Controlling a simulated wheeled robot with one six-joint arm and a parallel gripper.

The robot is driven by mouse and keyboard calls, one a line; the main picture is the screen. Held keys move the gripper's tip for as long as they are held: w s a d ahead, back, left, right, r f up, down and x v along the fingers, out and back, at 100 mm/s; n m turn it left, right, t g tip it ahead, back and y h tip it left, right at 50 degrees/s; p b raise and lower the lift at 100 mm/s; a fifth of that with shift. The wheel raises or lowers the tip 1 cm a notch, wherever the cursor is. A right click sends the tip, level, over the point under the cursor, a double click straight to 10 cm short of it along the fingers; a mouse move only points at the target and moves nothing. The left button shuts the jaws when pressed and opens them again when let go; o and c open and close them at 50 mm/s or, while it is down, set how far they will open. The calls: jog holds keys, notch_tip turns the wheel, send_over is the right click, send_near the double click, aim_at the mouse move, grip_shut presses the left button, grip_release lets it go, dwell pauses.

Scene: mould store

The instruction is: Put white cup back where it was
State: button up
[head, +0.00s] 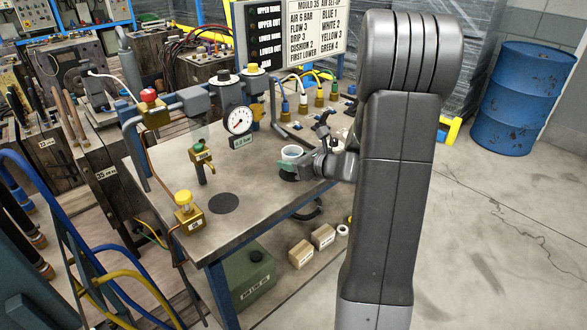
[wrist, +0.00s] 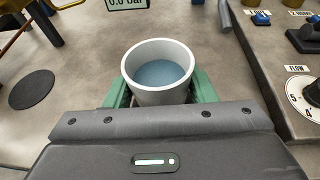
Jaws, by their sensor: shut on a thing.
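The white cup (head: 292,153) is upright at the right part of the metal bench (head: 235,235). It also shows in the wrist view (wrist: 160,95), with a flat blue-grey surface inside that looks like liquid. My gripper (head: 290,165) has its green fingers shut on the cup, one on each side. A dark patch shows just below the cup in the head view; I cannot tell whether it is a mark or shadow, or whether the cup touches the bench. A dark round mark (head: 223,203) lies bare on the bench to the left, also in the wrist view (wrist: 32,90).
A pressure gauge (head: 239,120) stands on pipework behind. A brass valve with a yellow knob (head: 188,212) is at the bench's left edge, and another brass fitting (head: 203,160) stands nearer the middle. A raised panel with a FLOW dial (wrist: 303,93) is close at right.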

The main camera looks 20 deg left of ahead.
jog(key=shift+f, duration=1.2)
jog(key=shift+f, duration=0.15)
jog(key=o, duration=1.1)
jog(key=shift+d+r, duration=0.1)
jog(key=shift+r, duration=0.15)
jog(key=v, duration=1.1)
jog(key=shift+d, duration=0.4)
